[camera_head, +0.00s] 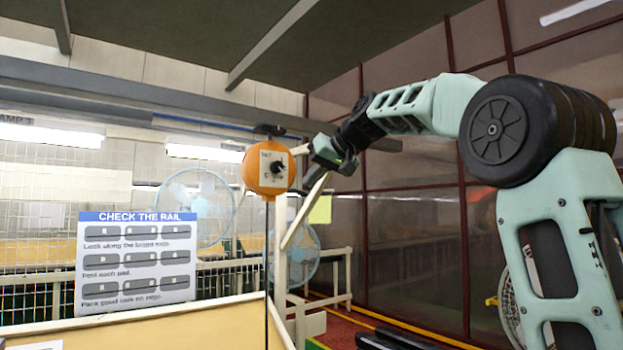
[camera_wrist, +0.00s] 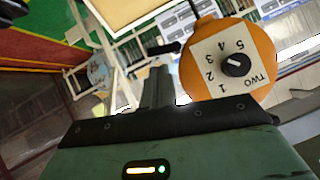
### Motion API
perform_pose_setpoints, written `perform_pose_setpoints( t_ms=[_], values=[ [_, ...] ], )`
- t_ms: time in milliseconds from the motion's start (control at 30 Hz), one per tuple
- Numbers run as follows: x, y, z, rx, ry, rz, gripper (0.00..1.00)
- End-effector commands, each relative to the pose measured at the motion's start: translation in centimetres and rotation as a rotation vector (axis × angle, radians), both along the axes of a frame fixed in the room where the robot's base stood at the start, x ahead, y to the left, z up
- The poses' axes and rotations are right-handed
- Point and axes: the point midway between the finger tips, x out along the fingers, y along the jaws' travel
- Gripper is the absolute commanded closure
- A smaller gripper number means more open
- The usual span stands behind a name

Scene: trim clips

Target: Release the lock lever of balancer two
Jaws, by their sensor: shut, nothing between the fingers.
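Balancer two is an orange round housing (camera_head: 270,150) hanging at mid-height in the head view. In the wrist view the housing (camera_wrist: 225,22) fills the upper right, upside down. Its white plate (camera_wrist: 215,62) reads TWO with numbers around a black knob (camera_wrist: 236,65). A short black lever (camera_wrist: 164,48) sticks out from the housing's side in the wrist view. My gripper (camera_head: 316,176) is just right of the balancer in the head view. In the wrist view its fingers (camera_wrist: 159,73) are together and empty, their tips close to the lever; contact cannot be told.
A dark cable hangs below the balancer. A "CHECK THE RAIL" sign (camera_head: 137,260) stands at left by a tan bench (camera_head: 170,330). Fans (camera_head: 195,207) are farther back. An overhead rail (camera_head: 140,100) crosses above.

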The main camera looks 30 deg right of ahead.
Motion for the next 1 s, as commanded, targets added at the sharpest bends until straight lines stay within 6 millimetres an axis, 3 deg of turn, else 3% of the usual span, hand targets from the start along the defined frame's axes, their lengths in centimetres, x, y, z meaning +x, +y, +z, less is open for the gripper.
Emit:
perform_pose_setpoints(
  t_ms=[233, 1000],
  values=[
    [0.1, 0.2, -1.0, -0.001, 0.0, -0.001, 1.0],
    [0.2, 0.0, -1.3, 0.07, 0.003, -0.001, 1.0]
  ],
)
